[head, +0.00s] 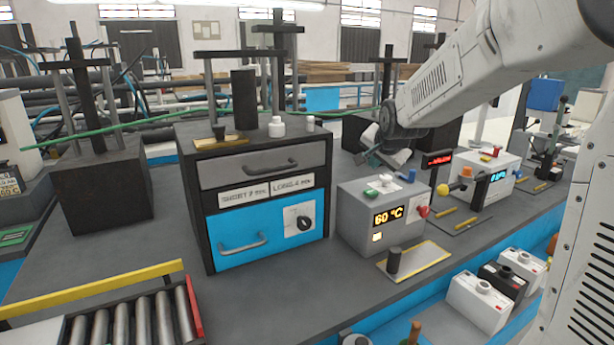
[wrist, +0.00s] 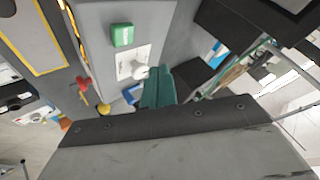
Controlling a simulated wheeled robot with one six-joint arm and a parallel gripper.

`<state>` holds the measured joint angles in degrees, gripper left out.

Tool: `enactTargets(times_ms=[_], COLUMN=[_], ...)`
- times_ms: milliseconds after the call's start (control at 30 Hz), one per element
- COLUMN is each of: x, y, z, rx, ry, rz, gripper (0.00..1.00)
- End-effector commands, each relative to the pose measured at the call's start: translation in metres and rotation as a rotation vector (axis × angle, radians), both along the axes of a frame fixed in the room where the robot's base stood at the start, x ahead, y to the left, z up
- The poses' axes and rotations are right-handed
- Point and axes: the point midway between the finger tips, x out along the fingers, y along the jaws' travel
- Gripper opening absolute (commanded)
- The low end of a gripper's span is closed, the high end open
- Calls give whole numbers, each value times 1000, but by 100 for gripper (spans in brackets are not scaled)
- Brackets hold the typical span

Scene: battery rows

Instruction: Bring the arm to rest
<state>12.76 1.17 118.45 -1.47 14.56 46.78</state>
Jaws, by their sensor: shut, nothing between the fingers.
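My arm reaches in from the upper right in the head view. My gripper (head: 370,159) hangs above and behind the grey box with the 60 °C display (head: 352,215), apart from it. In the wrist view the teal fingers of my gripper (wrist: 158,72) are together, with nothing between them. Beyond them the wrist view shows a green button (wrist: 122,35), a white knob (wrist: 140,71) and a red handle (wrist: 83,84).
A drawer cabinet (head: 262,168) with its drawers shut stands left of the grey box. A second box with a blue display (head: 490,180) stands to the right. A roller tray (head: 130,318) is at front left. A yellow-edged plate (head: 425,257) lies in front of the grey box.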

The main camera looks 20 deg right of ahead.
Motion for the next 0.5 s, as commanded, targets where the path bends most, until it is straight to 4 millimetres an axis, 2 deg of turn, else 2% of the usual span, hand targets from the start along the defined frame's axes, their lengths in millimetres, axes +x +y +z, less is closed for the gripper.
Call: enactTargets(times_ms=[167,267,367,500], x=[-5,-29,-74,-152], y=[1,6,20,50], z=[-5,-30,-46,-50], rx=[-32,-65,-99,-139], ry=[45,177,331,517], rz=[42,115,226,417], gripper=[0,0,0,0])
